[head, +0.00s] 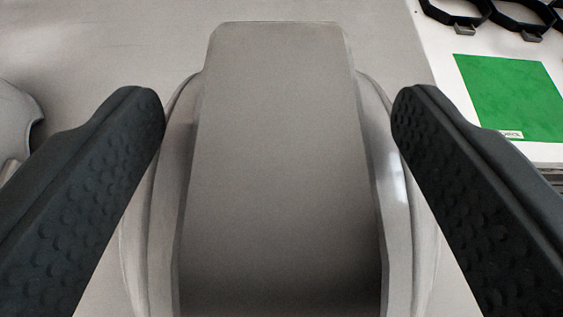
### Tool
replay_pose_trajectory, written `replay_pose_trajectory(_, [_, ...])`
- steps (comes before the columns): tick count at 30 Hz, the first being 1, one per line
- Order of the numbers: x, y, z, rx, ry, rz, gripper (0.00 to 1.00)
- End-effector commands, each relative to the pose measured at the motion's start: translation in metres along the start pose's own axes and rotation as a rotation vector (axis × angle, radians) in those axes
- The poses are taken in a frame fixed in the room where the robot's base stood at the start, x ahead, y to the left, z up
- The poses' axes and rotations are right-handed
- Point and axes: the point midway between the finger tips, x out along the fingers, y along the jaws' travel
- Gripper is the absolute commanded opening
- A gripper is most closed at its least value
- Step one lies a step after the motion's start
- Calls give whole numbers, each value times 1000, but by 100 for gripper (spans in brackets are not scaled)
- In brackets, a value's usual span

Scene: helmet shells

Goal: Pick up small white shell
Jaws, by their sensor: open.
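A pale grey-white shell (285,150) fills the middle of the head view. It has a broad, smooth, flat-looking central band with curved sides that bulge out on both flanks. My gripper (278,103) is open, with one dark, studded finger on each side of the shell. The fingers overlap the outer flanks in the picture, and I cannot tell whether either one touches it. The near end of the shell is cut off by the bottom of the frame. I cannot judge its full size from here.
Part of another pale rounded shell (14,122) shows at the left edge. A green sheet (512,97) with a small white label lies on a white surface at the right. Several black angular rings (490,14) stand at the upper right. The grey surface beyond the shell is clear.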

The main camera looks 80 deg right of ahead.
Motion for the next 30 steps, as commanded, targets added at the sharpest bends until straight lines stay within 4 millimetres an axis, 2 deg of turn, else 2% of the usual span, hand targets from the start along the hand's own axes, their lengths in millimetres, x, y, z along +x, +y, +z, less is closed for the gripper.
replay_pose_trajectory(5, [0, 0, 0, 0, 0, 0, 71])
replay_pose_trajectory(15, [0, 0, 0, 0, 0, 0, 4])
replay_pose_trajectory(16, [0, 0, 0, 0, 0, 0, 0])
replay_pose_trajectory(25, [-1, 0, -2, 0, 0, 0, 0])
replay_pose_trajectory(30, [-5, 0, -11, 0, 0, 0, 0])
